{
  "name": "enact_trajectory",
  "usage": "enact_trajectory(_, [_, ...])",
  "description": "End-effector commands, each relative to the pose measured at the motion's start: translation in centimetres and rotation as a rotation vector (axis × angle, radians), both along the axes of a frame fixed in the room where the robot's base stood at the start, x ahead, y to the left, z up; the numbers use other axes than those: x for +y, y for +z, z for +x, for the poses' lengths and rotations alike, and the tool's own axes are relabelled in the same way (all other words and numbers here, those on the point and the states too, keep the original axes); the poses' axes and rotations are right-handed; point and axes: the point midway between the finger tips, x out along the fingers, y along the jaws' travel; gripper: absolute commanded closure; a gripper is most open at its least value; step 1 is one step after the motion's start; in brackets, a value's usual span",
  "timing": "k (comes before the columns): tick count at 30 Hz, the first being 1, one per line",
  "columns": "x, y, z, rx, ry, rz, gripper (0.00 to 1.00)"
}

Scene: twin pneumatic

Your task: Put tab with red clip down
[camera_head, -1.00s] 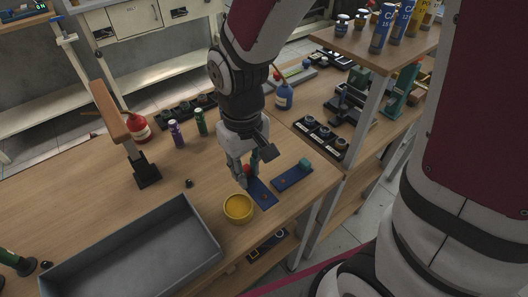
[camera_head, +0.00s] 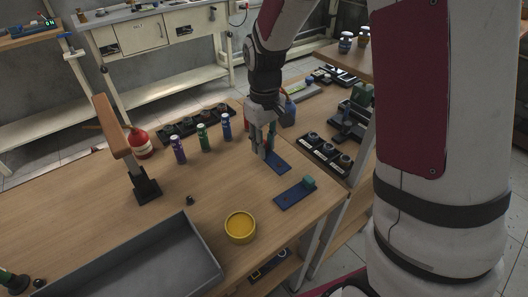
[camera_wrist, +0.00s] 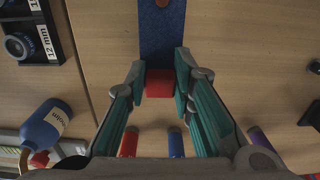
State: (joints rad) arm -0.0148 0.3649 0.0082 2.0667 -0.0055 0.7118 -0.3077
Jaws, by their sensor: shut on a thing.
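My gripper (camera_head: 264,148) points down over the far right part of the wooden table. In the wrist view, its fingertips (camera_wrist: 160,80) are shut on the red clip (camera_wrist: 160,84). The clip is at one end of a flat dark blue tab (camera_wrist: 162,38), which extends away from the fingers. In the head view, the same tab (camera_head: 279,164) shows to the right of the fingers, low over the table or touching it; I cannot tell which. The red clip is mostly hidden by the fingers there. Another blue tab (camera_head: 290,196) with a teal clip (camera_head: 309,183) lies nearer, apart from it.
A yellow bowl (camera_head: 240,228) and grey tray (camera_head: 140,268) stand nearer. Purple (camera_head: 178,150), green (camera_head: 203,138) and blue (camera_head: 226,127) bottles stand left of my gripper. A blue bottle (camera_wrist: 42,135) and black holder (camera_head: 327,151) are nearby. Bare table lies between tabs.

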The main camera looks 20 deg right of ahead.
Motion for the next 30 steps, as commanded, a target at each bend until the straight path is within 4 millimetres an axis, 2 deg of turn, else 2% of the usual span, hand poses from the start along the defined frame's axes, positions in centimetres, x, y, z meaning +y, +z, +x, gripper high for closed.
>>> enact_trajectory(8, [0.0,-3.3,-0.1,0.004,0.0,0.0,1.0])
enact_trajectory(20, [0.0,-3.8,0.0,0.001,0.0,0.0,1.0])
enact_trajectory(21, [0.0,-3.7,0.0,0.0,0.0,0.0,0.69])
enact_trajectory(22, [0.0,-3.7,-0.1,0.0,0.0,0.0,0.62])
enact_trajectory(23, [0.0,-3.7,-0.1,0.0,0.0,0.0,0.57])
enact_trajectory(30, [0.0,-3.6,-0.1,0.001,0.0,0.0,0.57])
